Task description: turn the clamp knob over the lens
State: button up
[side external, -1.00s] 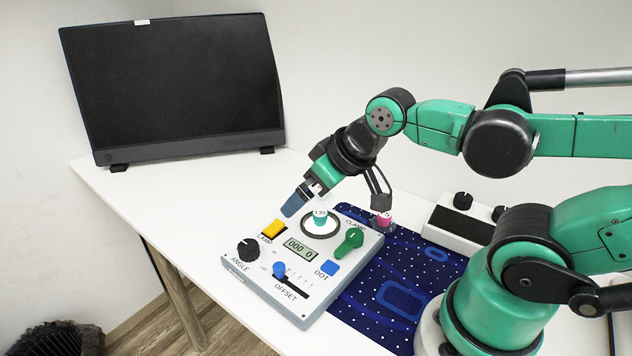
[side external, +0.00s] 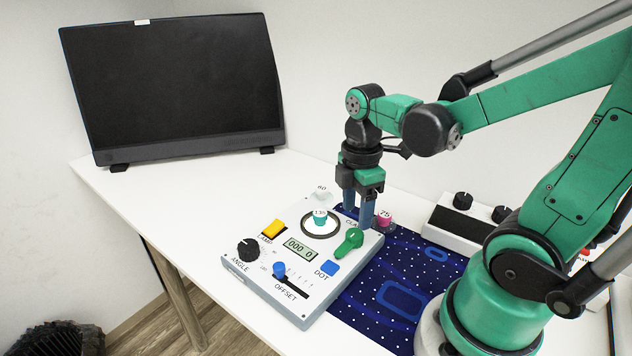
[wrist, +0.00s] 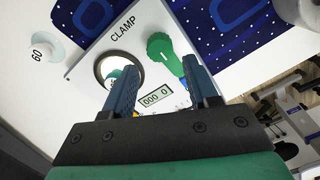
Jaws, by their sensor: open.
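The green clamp knob (side external: 348,243) sits on the right of the grey-and-white panel, its arm slanting to the lower left in the side view. In the wrist view the knob (wrist: 164,52) shows beyond and between my fingertips, apart from them. The lens (side external: 320,217), a teal piece with a white top marked 135, stands inside the dark ring left of the knob. In the wrist view the lens (wrist: 114,76) is partly hidden by a finger. My gripper (side external: 359,214) is open and empty, pointing down behind the knob; it also shows in the wrist view (wrist: 158,72).
The panel carries a yellow lamp button (side external: 274,228), a black angle knob (side external: 248,250), a blue offset slider (side external: 279,269) and a blue dot button (side external: 328,268). A white piece marked 60 (side external: 321,193) and a pink one (side external: 385,219) stand close by.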

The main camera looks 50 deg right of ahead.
aim_at(355, 233)
jog(key=shift+f, duration=2.45)
grip_shut()
